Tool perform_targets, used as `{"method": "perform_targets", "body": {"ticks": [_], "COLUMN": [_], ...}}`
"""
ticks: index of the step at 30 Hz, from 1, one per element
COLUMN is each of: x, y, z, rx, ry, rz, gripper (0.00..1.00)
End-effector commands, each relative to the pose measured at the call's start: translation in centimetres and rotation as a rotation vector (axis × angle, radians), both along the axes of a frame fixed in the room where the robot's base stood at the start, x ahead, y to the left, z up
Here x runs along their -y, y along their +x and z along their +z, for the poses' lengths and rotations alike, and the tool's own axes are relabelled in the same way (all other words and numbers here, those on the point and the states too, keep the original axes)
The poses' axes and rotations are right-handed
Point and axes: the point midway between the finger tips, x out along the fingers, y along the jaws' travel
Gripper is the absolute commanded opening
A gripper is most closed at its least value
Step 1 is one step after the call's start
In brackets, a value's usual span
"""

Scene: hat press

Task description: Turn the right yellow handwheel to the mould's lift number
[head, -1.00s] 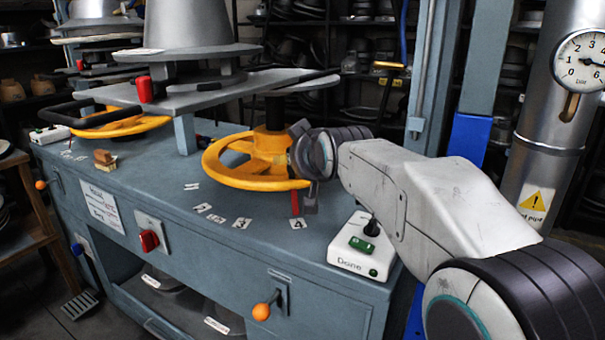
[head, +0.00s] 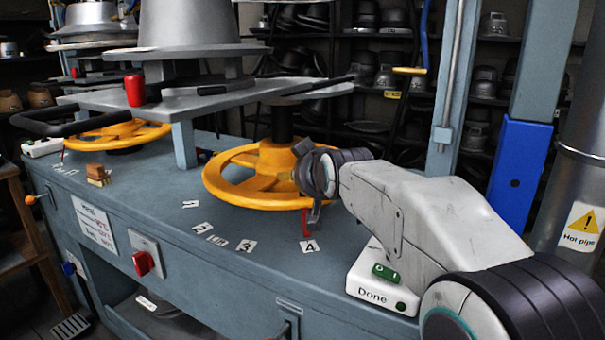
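The right yellow handwheel (head: 222,192) lies flat on the grey-blue bench under the press plate. A red pointer (head: 305,223) stands at its near right side, just behind the card marked 4 (head: 309,247). Cards 3 (head: 246,246), 2 (head: 199,229) and 1 (head: 190,204) curve away to the left, with a small illegible card between 2 and 3. My gripper (head: 308,178) is at the wheel's right rim, above the pointer; its fingers are partly hidden, and I cannot tell whether they grip the rim. A grey mould (head: 190,25) sits on the plate; no lift number is readable on it.
A white Done box (head: 372,294) with a green switch stands under my arm. The left yellow handwheel (head: 112,138) is at the back left. The steel plate (head: 215,98) overhangs the right wheel. A hot pipe (head: 575,160) and blue post (head: 520,175) stand at right.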

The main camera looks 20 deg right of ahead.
Motion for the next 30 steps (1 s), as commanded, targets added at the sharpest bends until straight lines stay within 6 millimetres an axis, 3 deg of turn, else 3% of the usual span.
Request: {"method": "perform_targets", "body": {"ticks": [8, 27, 30], "x": [0.02, -0.01, -0.01], "y": [0.00, 0.00, 0.01], "z": [-0.03, 0.02, 0.04], "rx": [0.000, 0.001, 0.001], "ry": [0.000, 0.000, 0.001], "rz": [0.000, 0.000, 0.000], "gripper": [0.63, 0.05, 0.00]}}
